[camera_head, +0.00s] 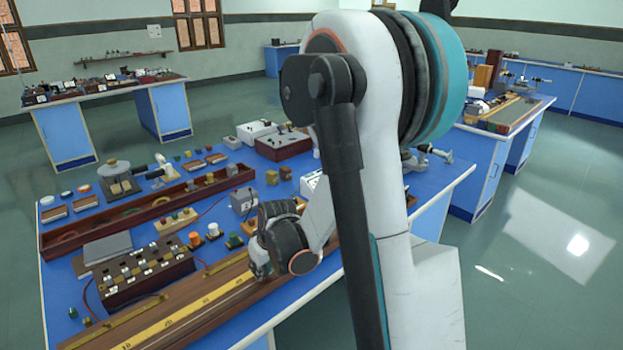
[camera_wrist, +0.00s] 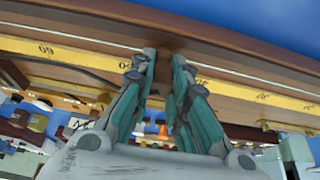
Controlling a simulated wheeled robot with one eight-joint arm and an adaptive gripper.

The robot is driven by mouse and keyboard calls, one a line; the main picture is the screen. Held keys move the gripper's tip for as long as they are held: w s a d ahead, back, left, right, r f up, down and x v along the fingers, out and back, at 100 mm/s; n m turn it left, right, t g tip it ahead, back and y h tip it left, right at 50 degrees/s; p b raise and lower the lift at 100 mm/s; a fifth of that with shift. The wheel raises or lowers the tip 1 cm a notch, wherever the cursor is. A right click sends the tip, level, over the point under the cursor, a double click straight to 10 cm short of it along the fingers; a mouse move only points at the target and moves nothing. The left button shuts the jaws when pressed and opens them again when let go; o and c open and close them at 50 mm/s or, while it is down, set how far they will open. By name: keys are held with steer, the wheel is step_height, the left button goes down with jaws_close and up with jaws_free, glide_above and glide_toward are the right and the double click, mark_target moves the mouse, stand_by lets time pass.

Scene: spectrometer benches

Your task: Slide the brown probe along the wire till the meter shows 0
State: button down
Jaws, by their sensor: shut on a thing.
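The long wooden board with a yellow scale (camera_head: 190,313) runs along the bench's near edge. The scale crosses the wrist view (camera_wrist: 90,60), with the thin pale wire (camera_wrist: 85,29) stretched beside it. My gripper (camera_wrist: 164,58) is over the board, its fingers closed around the narrow brown probe (camera_wrist: 163,72) near the wire. Whether the probe's tip touches the wire cannot be told. In the head view my gripper (camera_head: 260,270) is at the board's right part and hides the probe. No meter reading can be made out; a white-faced box (camera_head: 312,184) is partly behind my arm.
A dark box with several terminals (camera_head: 140,270) and a grey box (camera_head: 243,203) stand behind the board. Small knobs, a red wire and a long brown tray (camera_head: 150,210) crowd the blue bench. Open floor lies to the right.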

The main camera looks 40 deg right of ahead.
steer(key=shift+s+f, duration=0.1)
steer(key=shift+f, duration=0.05)
stand_by(0.3)
steer(key=c, duration=1.9)
jaws_free()
steer(key=o, duration=0.4)
steer(key=shift+o, duration=0.2)
